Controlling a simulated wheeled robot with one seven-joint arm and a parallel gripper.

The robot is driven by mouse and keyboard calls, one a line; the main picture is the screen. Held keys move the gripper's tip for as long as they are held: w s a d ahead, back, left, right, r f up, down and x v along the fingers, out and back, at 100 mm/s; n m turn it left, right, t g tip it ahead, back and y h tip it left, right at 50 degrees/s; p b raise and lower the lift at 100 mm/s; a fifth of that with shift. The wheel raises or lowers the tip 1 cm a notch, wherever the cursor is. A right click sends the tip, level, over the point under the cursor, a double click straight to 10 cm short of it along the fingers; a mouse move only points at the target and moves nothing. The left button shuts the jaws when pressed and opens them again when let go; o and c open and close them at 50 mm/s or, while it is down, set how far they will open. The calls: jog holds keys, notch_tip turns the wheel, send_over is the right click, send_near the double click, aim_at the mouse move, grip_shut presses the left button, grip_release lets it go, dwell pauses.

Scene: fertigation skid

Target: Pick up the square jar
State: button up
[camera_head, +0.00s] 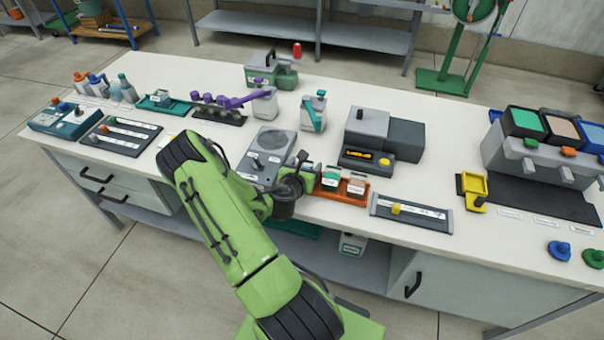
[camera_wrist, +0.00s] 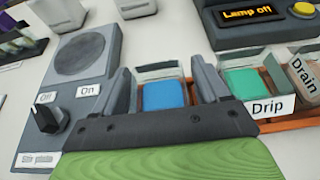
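A square clear jar with blue contents (camera_wrist: 164,95) sits between the two fingers of my gripper (camera_wrist: 165,85) in the wrist view. The fingers stand apart on either side of the jar, and I see no clear grip on it. The jar's lower front is hidden behind my gripper's palm. A similar jar with green contents, labelled Drip (camera_wrist: 243,85), stands to its right, and a pinkish one labelled Drain (camera_wrist: 303,72) is beyond that. They sit in an orange rack (camera_head: 344,195). In the head view my gripper (camera_head: 306,175) is at the rack's left end and hides the blue jar.
A grey stirrer-like plate with an Off/On knob (camera_head: 266,155) is close on the left. A grey box with a "Lamp off" display (camera_head: 368,158) stands behind the rack. A grey slider panel (camera_head: 410,213) lies to the right. Bare white tabletop (camera_head: 440,110) is further right.

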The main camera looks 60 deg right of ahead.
jog(key=shift+w+d+f, duration=0.15)
jog(key=shift+w, duration=0.05)
jog(key=c, duration=0.5)
grip_shut()
jog(key=shift+r, duration=0.2)
